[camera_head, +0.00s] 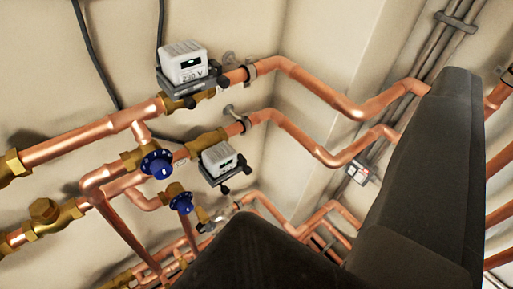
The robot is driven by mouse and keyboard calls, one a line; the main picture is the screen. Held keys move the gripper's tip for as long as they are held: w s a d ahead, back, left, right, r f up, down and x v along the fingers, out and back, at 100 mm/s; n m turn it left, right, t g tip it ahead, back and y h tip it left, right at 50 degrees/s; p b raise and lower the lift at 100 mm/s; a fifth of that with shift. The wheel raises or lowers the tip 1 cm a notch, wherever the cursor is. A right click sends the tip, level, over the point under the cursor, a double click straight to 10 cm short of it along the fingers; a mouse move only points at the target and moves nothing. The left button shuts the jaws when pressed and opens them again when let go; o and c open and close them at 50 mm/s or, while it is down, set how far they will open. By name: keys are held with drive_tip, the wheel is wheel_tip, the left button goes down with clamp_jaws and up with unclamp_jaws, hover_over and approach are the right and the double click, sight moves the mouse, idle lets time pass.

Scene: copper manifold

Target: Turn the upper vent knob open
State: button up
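The upper vent knob (156,163) is a round blue knob with white marks, left of centre, on a brass fitting between two copper pipes. A second blue knob (181,203) sits below it and slightly right. I cannot tell from the marks how far either knob is turned. My gripper (350,155) shows as two dark, blurred blocks, one at the bottom centre and one tall at the right. They stand apart with pipes visible between them, and nothing is seen held. Both blocks are to the right of the knobs and appear clear of them.
Copper pipes (95,134) cross the left and centre along a beige wall. A white actuator box (183,63) is on the upper pipe, and another white box (219,158) is right of the knobs. A brass fitting (44,210) is at lower left. More pipes are at right.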

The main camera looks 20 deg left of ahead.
drive_tip(key=w+a+f+n+y, duration=0.2)
drive_tip(key=w+f+n+y, duration=0.1)
drive_tip(key=w+f, duration=0.7)
drive_tip(key=w+a+f+n+y, duration=0.2)
drive_tip(key=w+f+n+y, duration=0.15)
drive_tip(key=w+f, duration=0.6)
drive_tip(key=w+a+f+n+g+y+b, duration=0.1)
drive_tip(key=w+a+f+g+y, duration=0.15)
drive_tip(key=f, duration=0.75)
drive_tip(key=w+a+f+n+g+y, duration=0.1)
drive_tip(key=a+f+n+y, duration=0.2)
drive_tip(key=f, duration=0.6)
drive_tip(key=s+a+f+g+y, duration=0.2)
drive_tip(key=s+f+g, duration=0.15)
drive_tip(key=f, duration=0.65)
drive_tip(key=s+a+f+n+g+y+b, duration=0.15)
drive_tip(key=s+f, duration=0.25)
drive_tip(key=f, duration=0.5)
drive_tip(key=s+a+f+g+y+p, duration=0.1)
drive_tip(key=s+a+f+g+y, duration=0.25)
drive_tip(key=f, duration=0.65)
drive_tip(key=b+x, duration=0.1)
drive_tip(key=x, duration=0.5)
drive_tip(key=b+x, duration=0.2)
drive_tip(key=x, duration=0.5)
drive_tip(key=shift+f, duration=0.2)
drive_tip(key=shift+r, duration=0.1)
drive_tip(key=c, duration=1)
